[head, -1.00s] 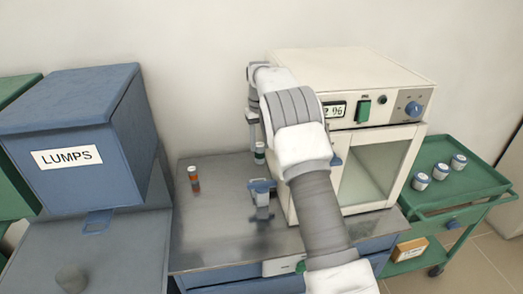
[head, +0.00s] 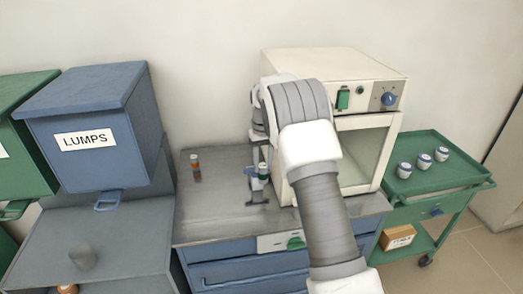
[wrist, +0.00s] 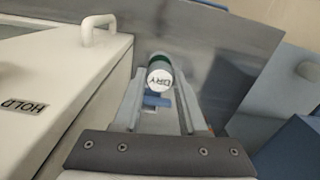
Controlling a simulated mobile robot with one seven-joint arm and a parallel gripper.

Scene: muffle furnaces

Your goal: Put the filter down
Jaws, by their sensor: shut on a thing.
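The filter (wrist: 159,70) is a small cylinder with a white cap marked DRY and a green band. My gripper (wrist: 158,86) is shut on it, with a finger on each side in the wrist view. In the head view the filter (head: 263,171) shows low over the grey worktop, just left of the furnace. A blue and grey stand (head: 250,171) is right beside it, and its blue part (wrist: 157,101) shows close to the filter in the wrist view. I cannot tell whether the filter touches the stand or worktop.
The cream furnace (head: 335,64) stands close right of my gripper. A vial with orange and dark bands (head: 196,168) stands on the worktop (head: 208,215) at left. A blue LUMPS bin (head: 90,105) is farther left. A green cart (head: 437,180) carries several white jars.

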